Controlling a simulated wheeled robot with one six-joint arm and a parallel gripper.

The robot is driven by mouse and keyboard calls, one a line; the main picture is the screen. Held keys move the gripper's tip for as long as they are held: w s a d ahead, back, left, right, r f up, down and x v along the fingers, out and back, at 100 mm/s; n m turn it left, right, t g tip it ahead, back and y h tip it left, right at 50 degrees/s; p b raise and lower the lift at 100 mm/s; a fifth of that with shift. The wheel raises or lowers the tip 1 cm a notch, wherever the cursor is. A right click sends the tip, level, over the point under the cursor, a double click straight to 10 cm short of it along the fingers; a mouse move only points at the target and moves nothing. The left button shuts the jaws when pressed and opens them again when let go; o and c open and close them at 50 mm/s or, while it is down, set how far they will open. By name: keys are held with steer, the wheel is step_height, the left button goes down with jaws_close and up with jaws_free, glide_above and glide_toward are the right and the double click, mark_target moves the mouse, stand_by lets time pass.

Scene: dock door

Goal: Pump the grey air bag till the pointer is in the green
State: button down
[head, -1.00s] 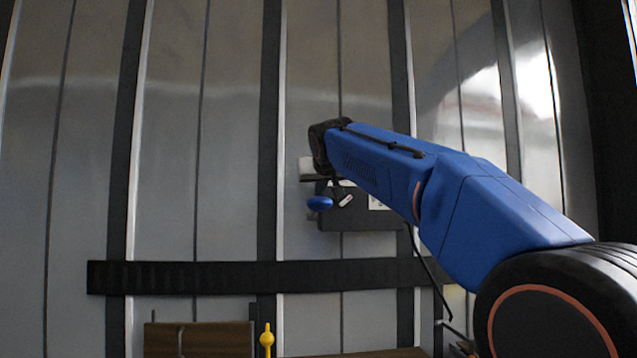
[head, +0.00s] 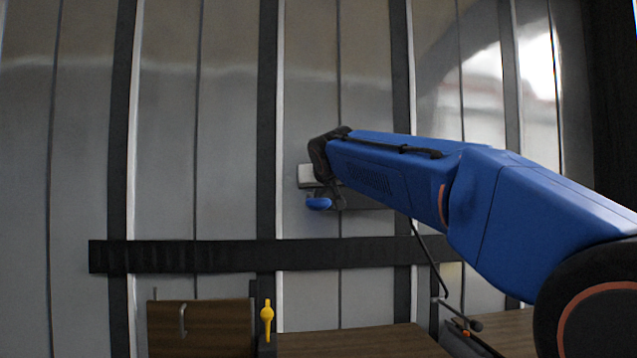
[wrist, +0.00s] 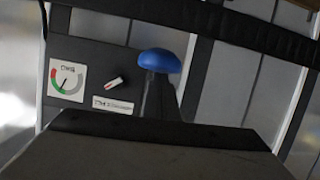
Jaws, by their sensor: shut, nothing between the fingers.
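My gripper (head: 338,206) is shut and empty, just right of the knob in the head view; touching or apart cannot be told. I cannot pick out the grey air bag.
A small red-tipped switch (wrist: 116,82) and a white label (wrist: 113,104) are beside the gauge. A black strap (head: 190,256) crosses the ribbed wall below. A yellow handle (head: 267,315) stands by wooden boards (head: 205,328).

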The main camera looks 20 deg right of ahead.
step_height(320, 180, down, 2)
steer(key=shift+w+f, duration=0.1)
steer(key=shift+w, duration=0.05)
step_height(320, 180, up, 6)
steer(key=s, duration=0.1)
steer(key=s+a, duration=0.3)
steer(key=s, duration=0.7)
steer(key=shift+a, duration=0.3)
stand_by(0.6)
